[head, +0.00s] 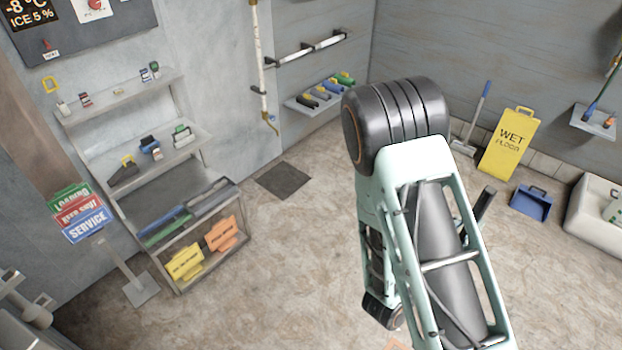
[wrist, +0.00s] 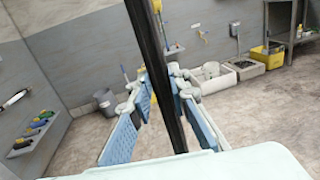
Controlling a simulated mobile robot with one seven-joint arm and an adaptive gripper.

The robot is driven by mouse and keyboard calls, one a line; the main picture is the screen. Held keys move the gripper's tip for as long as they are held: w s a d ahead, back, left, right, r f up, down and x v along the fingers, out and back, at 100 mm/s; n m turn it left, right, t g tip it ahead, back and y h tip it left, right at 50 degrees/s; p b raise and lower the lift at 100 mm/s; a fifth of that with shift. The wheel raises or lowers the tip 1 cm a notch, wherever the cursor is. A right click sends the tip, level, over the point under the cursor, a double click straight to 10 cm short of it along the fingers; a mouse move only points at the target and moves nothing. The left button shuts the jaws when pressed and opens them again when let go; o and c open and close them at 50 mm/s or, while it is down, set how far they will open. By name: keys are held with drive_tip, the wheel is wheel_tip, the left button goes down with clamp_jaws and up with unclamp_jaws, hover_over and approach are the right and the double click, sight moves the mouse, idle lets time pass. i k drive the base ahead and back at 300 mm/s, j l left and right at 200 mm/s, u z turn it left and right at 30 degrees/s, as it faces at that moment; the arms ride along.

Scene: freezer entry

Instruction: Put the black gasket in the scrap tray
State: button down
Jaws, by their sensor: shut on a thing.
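My gripper (wrist: 163,92) has blue-padded fingers, closed around a long black strip, the black gasket (wrist: 160,60). The gasket stands upright in the wrist view and runs past the top edge. In the head view my arm hides the gripper; a short dark piece (head: 485,204) sticks out beside the arm, perhaps part of the gasket. I cannot make out for certain which container is the scrap tray.
A shelf rack (head: 160,165) holds small items and coloured signs, with a sign stand (head: 135,285) beside it. A yellow wet floor sign (head: 510,143), blue dustpan (head: 531,203) and white basin (head: 590,225) line the right wall. A yellow bin (wrist: 265,60) stands far off. The middle floor is open.

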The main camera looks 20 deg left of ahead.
sight(211, 196)
drive_tip(key=i+u, duration=1.15)
drive_tip(key=i+l+u, duration=0.15)
drive_tip(key=u, duration=0.3)
drive_tip(key=i+l+u, duration=0.15)
drive_tip(key=i+u, duration=0.15)
drive_tip(key=u, duration=0.2)
drive_tip(key=i+l+u, duration=0.25)
drive_tip(key=u, duration=0.2)
drive_tip(key=i+l+u, duration=0.2)
drive_tip(key=l+u, duration=0.15)
drive_tip(key=u, duration=0.15)
drive_tip(key=i+l+u, duration=0.25)
drive_tip(key=l+u, duration=0.2)
drive_tip(key=l, duration=0.3)
